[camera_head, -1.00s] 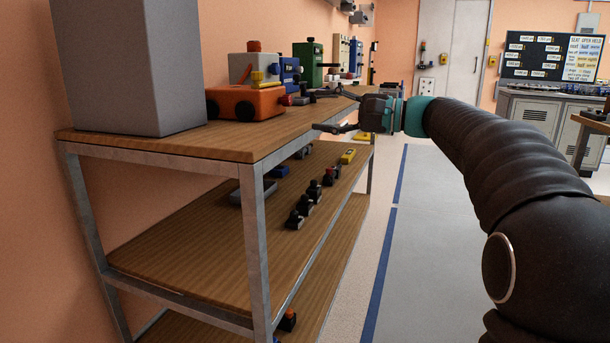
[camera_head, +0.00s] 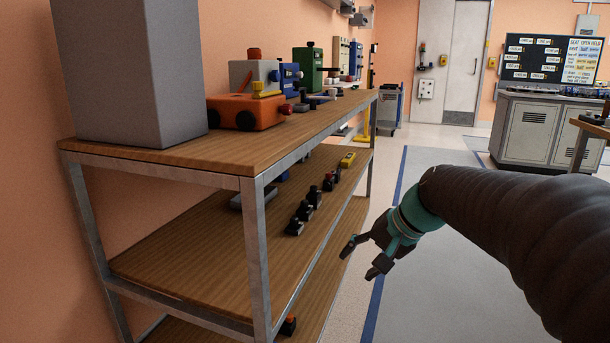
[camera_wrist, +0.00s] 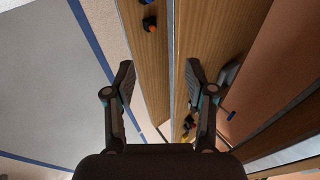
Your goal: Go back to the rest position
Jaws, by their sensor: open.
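My gripper (camera_head: 366,257) is in the head view, right of the wooden shelf unit (camera_head: 215,150). It is low, beside the middle shelf's right edge and above the floor, with its fingers pointing down and left. Its two fingers are spread apart with nothing between them. In the wrist view the open gripper (camera_wrist: 160,85) shows with a finger on each side. The shelf boards (camera_wrist: 210,35) run below it there. My arm reaches in from the right of the head view.
The top shelf carries a grey box (camera_head: 130,70), an orange block machine (camera_head: 246,109) and a green unit (camera_head: 308,68). Several small dark parts (camera_head: 304,212) lie on the middle shelf. A grey cabinet (camera_head: 535,130) stands at the back right. The floor (camera_head: 420,290) right of the shelf is clear.

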